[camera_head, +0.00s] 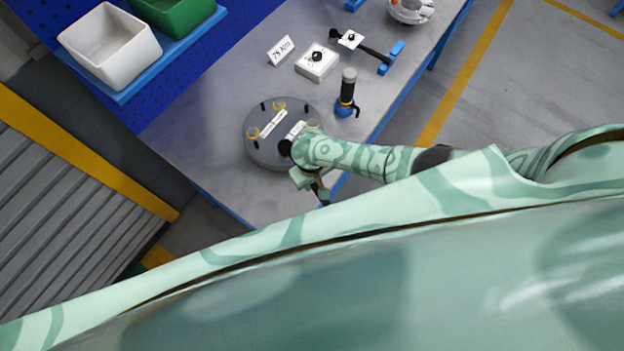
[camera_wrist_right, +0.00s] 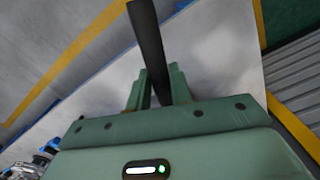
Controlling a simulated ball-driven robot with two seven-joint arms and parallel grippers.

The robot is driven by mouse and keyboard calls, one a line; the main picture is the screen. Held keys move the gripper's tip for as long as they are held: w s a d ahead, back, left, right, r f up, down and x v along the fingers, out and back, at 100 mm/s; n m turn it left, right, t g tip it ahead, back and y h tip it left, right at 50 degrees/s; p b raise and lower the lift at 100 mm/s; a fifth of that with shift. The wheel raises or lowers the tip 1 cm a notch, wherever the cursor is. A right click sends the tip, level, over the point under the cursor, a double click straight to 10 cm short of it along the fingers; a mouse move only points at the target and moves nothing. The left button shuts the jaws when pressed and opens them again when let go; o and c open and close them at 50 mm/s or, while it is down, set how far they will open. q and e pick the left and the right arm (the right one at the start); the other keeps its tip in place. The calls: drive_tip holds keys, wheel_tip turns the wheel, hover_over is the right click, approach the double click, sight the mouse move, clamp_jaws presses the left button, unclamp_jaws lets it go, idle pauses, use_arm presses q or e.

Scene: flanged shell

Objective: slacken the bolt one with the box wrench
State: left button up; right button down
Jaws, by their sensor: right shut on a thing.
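The flanged shell (camera_head: 258,154) is a round grey disc on the bench, with white labels, dark bolts and yellow rings around its rim. The lettering is too small to tell which bolt is bolt one. My right gripper (camera_head: 319,188) is at the shell's near right side and partly hides it. In the right wrist view, its two fingers (camera_wrist_right: 158,88) are shut on a dark, straight bar, likely the handle of the box wrench (camera_wrist_right: 149,38). My left gripper is not in view.
On the bench (camera_head: 225,95) stand a sign card (camera_head: 281,50), a white box with a black knob (camera_head: 316,64), a black and blue upright tool (camera_head: 347,92) and a long dark tool on blue rests (camera_head: 374,53). White (camera_head: 110,52) and green (camera_head: 178,14) bins sit on a blue shelf.

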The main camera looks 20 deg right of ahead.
drive_tip(key=shift+f+b, duration=1.05)
drive_tip(key=shift+f, duration=0.3)
idle(0.3)
drive_tip(key=w+d+n+b, duration=0.4)
drive_tip(key=w+d+n, duration=0.2)
drive_tip(key=d+n, duration=0.3)
drive_tip(key=shift+w+f, duration=0.15)
idle(1.0)
idle(0.4)
wheel_tip(320, 180, up, 6)
drive_tip(key=p, duration=0.6)
drive_tip(key=shift+w, duration=0.15)
idle(0.9)
